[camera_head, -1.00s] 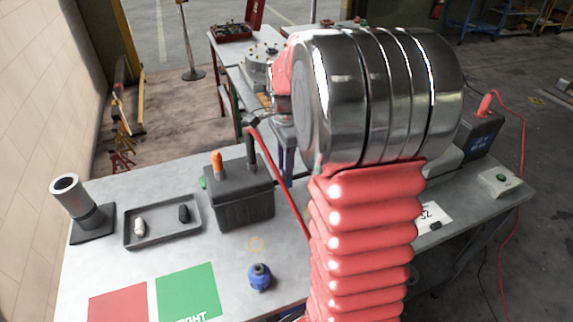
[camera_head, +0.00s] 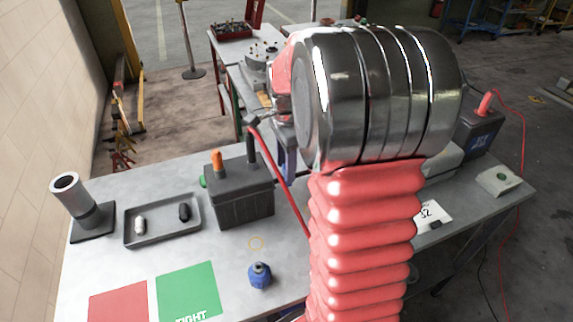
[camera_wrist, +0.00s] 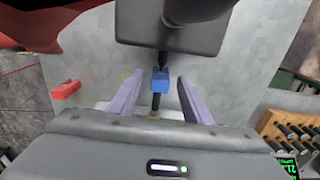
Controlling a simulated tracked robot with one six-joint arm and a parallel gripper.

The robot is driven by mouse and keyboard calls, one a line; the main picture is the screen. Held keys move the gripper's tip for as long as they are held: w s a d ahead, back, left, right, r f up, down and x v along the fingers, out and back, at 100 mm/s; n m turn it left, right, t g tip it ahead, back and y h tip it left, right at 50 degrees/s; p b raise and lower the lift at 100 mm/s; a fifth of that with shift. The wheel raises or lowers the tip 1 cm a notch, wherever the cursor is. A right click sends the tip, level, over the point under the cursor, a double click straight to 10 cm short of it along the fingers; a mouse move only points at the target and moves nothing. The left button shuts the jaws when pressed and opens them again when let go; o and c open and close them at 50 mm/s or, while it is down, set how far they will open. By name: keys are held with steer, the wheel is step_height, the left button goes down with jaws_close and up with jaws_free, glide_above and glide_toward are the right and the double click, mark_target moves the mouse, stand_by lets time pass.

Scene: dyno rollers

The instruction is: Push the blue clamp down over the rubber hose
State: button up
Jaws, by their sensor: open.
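In the wrist view a small blue block (camera_wrist: 160,79), which looks like the blue clamp, lies between the fingertips of my gripper (camera_wrist: 160,76). The fingers are open, with a gap on both sides of it. A short black piece (camera_wrist: 155,102) shows below the block and a dark tip above it; I cannot tell which is the rubber hose. In the head view a small blue object (camera_head: 260,276) with a darker top stands on the table; I cannot tell if it is the same thing.
In the wrist view a dark box-like part (camera_wrist: 168,32) with a cylinder lies beyond the fingertips, and a red object (camera_wrist: 65,90) lies left. On the table (camera_head: 110,245) are a tray (camera_head: 160,238), a pipe stand (camera_head: 92,236) and a dark battery-like box (camera_head: 240,207).

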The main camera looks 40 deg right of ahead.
steer(key=shift+r, duration=0.15)
step_height(320, 180, up, 13)
steer(key=shift+r, duration=0.2)
stand_by(0.4)
stand_by(0.9)
steer(key=s+a+f+n+t, duration=0.2)
steer(key=s+a+n, duration=0.6)
steer(key=a+n, duration=0.2)
steer(key=s+a+f+n+t, duration=0.2)
steer(key=s+a+n+t, duration=0.1)
steer(key=s+a+n, duration=0.5)
steer(key=a+n, duration=0.3)
steer(key=shift+a+t, duration=0.3)
steer(key=shift+a, duration=0.05)
